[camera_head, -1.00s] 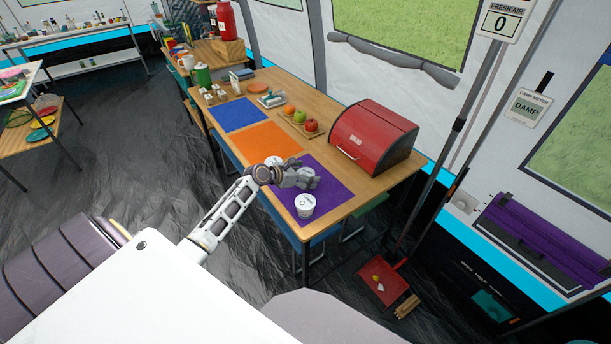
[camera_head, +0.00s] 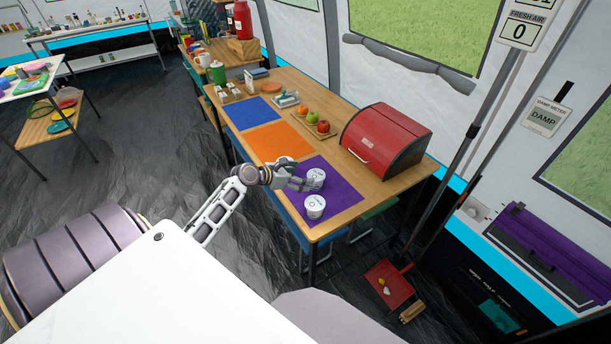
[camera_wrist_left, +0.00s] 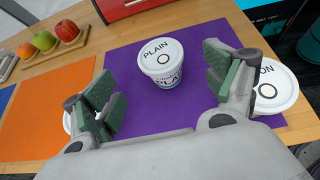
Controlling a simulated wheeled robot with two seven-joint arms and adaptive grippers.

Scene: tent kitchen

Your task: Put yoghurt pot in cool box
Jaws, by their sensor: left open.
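A white yoghurt pot labelled PLAIN (camera_head: 316,176) stands upright on the purple mat (camera_head: 345,190); in the left wrist view the PLAIN pot (camera_wrist_left: 162,62) sits between and just beyond my fingers. A second white pot (camera_head: 315,208) stands nearer the table's front; its lid (camera_wrist_left: 276,88), ending in "ON", is partly behind my right-hand finger. A third pot (camera_wrist_left: 68,122) is mostly hidden behind the left-hand finger. My left gripper (camera_head: 303,184) is open and empty, low beside the PLAIN pot. I cannot pick out a cool box with certainty. My right gripper is not in view.
A red bin (camera_head: 388,142) stands behind the purple mat. A wooden tray of fruit (camera_head: 314,124) lies left of it, beyond the orange mat (camera_head: 275,144). A red dustpan (camera_head: 388,287) is on the floor. A purple-topped object (camera_head: 550,248) is at the right.

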